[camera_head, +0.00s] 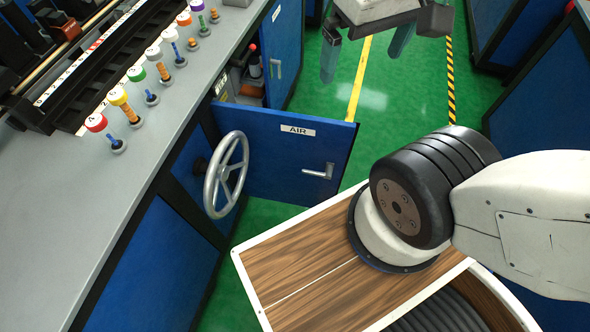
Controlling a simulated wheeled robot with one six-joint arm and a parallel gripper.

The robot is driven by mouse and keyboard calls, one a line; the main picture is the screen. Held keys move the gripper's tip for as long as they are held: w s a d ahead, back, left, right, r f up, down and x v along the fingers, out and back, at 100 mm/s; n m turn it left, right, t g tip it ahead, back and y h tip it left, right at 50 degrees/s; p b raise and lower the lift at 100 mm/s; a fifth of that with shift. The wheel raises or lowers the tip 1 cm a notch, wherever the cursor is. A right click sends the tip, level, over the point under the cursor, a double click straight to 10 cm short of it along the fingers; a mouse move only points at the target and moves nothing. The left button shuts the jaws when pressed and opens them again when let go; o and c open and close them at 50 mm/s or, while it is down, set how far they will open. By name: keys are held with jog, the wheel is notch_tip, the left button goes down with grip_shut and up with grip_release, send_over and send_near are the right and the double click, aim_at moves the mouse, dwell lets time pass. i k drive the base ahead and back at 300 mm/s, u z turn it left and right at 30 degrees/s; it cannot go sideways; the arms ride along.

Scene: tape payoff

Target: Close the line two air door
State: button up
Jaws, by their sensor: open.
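A blue door labelled AIR (270,155) stands swung open from the left machine, out over the green floor. Its silver lever handle (320,171) is on the right part of the face turned to me. The open compartment (243,85) behind it shows some fittings and a red-topped part. My gripper (364,62) is at the top of the view, beyond the door, with its two fingers apart and nothing between them. No contact between my gripper and the door is visible. The door's far face is hidden.
A silver handwheel (226,174) juts from the machine just before the door. Several coloured knobs (118,96) line the grey top (60,190). Another blue cabinet door (284,50) is shut farther back. Blue cabinets (545,95) bound the right side. Green floor (395,100) is clear between.

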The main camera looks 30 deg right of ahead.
aim_at(283, 144)
jog(key=z, duration=1.8)
jog(key=k, duration=0.85)
jog(key=u, duration=1.95)
